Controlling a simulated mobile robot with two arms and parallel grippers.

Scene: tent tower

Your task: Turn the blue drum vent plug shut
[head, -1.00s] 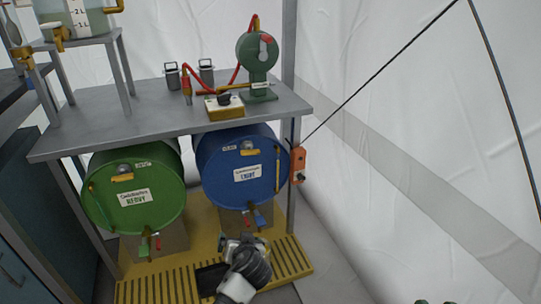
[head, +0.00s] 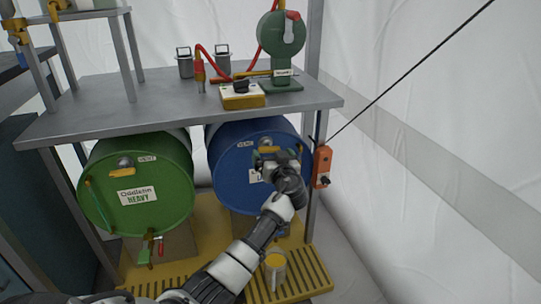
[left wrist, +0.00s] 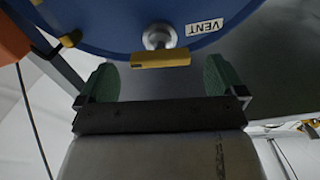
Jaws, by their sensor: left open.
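The blue drum (head: 228,170) lies on its side under the grey bench, its round face toward me. Its vent plug (left wrist: 157,37) is a silver knob with a yellow bar (left wrist: 160,60), beside a VENT label (left wrist: 204,27) that appears upside down in the left wrist view. My left gripper (head: 278,160) is in front of the drum face and hides most of the plug in the head view. In the left wrist view its green-padded fingers (left wrist: 159,77) are open, and the yellow bar sits just beyond the gap between them, apart from both pads. My right gripper is not in view.
A green drum (head: 138,185) lies left of the blue one. An orange control box (head: 322,166) hangs by the bench post, close to my left gripper.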

